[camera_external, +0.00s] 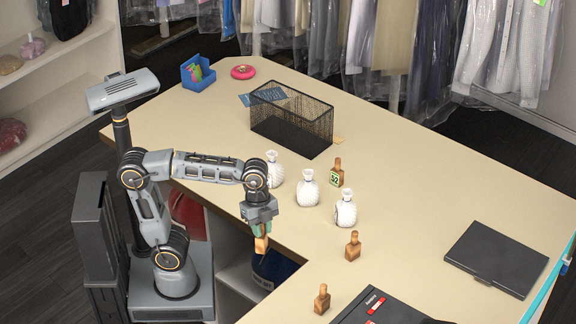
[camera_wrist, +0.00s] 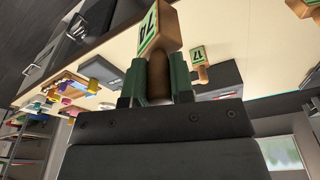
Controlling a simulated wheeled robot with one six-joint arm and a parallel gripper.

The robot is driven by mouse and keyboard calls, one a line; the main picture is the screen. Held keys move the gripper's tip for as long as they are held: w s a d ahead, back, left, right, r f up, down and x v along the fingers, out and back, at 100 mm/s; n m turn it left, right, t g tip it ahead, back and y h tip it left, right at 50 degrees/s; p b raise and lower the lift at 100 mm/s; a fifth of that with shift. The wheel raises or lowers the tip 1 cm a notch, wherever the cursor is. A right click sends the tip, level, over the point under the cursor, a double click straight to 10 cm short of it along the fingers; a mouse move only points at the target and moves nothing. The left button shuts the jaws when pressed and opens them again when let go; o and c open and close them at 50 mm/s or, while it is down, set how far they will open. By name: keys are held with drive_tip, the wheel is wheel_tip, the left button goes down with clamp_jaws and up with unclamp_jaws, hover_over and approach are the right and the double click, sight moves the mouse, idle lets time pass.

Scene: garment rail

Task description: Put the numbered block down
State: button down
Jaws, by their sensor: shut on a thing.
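My gripper (camera_external: 262,226) is shut on a small wooden block (camera_external: 262,245), held with its wide numbered end hanging down near the table's inner edge. I cannot tell how high it is. In the wrist view the block's green-framed label (camera_wrist: 150,28) seems to read 74, and its neck sits between the green fingers of my gripper (camera_wrist: 158,82). Other wooden blocks stand upright on the table: one with a green label reading 02 (camera_external: 337,174), one at the centre right (camera_external: 353,246), and one near the front (camera_external: 322,299).
Three white bottles (camera_external: 307,188) stand close to my gripper on the beige table (camera_external: 420,180). A black mesh basket (camera_external: 291,120) is behind them. A dark flat case (camera_external: 495,258) lies at right, a black box (camera_external: 380,308) in front. A dark blue bin (camera_external: 274,268) is below the edge.

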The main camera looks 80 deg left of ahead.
drive_tip(key=shift+d+r, duration=0.1)
drive_tip(key=shift+d, duration=0.35)
drive_tip(key=shift+r+m, duration=0.15)
drive_tip(key=shift+m, duration=0.15)
drive_tip(key=shift+w+d+f+p, duration=0.45)
drive_tip(key=shift+w+f, duration=1.75)
drive_tip(key=shift+w, duration=0.05)
drive_tip(key=shift+w+d+f+p, duration=0.4)
drive_tip(key=shift+w+f+p, duration=0.1)
drive_tip(key=shift+w+f, duration=1.75)
drive_tip(key=shift+w+d+f+p, duration=0.45)
drive_tip(key=shift+w+f, duration=1.65)
drive_tip(key=shift+w, duration=0.2)
drive_tip(key=shift+f, duration=0.15)
drive_tip(key=c, duration=1)
unclamp_jaws()
